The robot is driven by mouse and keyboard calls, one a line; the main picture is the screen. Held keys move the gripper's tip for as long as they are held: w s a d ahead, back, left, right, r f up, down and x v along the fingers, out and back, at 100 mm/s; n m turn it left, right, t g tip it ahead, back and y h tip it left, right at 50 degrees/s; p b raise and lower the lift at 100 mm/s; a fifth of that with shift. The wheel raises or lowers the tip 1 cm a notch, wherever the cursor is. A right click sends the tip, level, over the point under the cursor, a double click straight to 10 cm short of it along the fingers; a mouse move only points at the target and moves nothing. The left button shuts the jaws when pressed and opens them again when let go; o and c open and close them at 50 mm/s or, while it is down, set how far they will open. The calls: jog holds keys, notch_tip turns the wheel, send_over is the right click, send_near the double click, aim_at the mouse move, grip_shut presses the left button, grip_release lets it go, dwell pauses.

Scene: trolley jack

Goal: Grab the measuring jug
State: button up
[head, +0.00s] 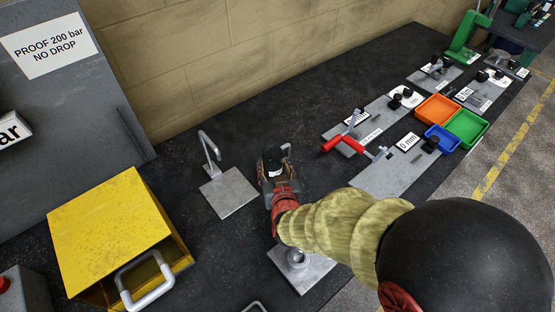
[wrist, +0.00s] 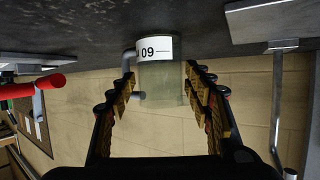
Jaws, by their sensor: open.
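The measuring jug (wrist: 160,84) is a translucent, pale greenish vessel with a white label reading "09" in the wrist view. It appears upside down there, with its base toward the dark bench at the top. A grey handle shows on its left side, close to the left finger. My gripper (wrist: 160,92) is open, with one finger on each side of the jug; I cannot tell whether either finger touches it. In the head view my gripper (head: 277,176) is low over the middle of the bench and hides most of the jug.
A plate with a hooked grey post (head: 228,192) stands just left of my gripper. A plate with a round fitting (head: 301,264) lies nearer. A yellow box (head: 108,218) is at left. A red-handled tool (head: 345,143) and orange (head: 437,109), green (head: 467,128) and blue (head: 442,138) bins are at right.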

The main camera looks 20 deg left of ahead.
aim_at(271, 155)
jog(key=b+x, duration=0.1)
jog(key=x, duration=0.4)
jog(key=shift+r, duration=0.1)
jog(key=c, duration=0.9)
jog(key=shift+c, duration=0.4)
jog(key=shift+r, duration=0.1)
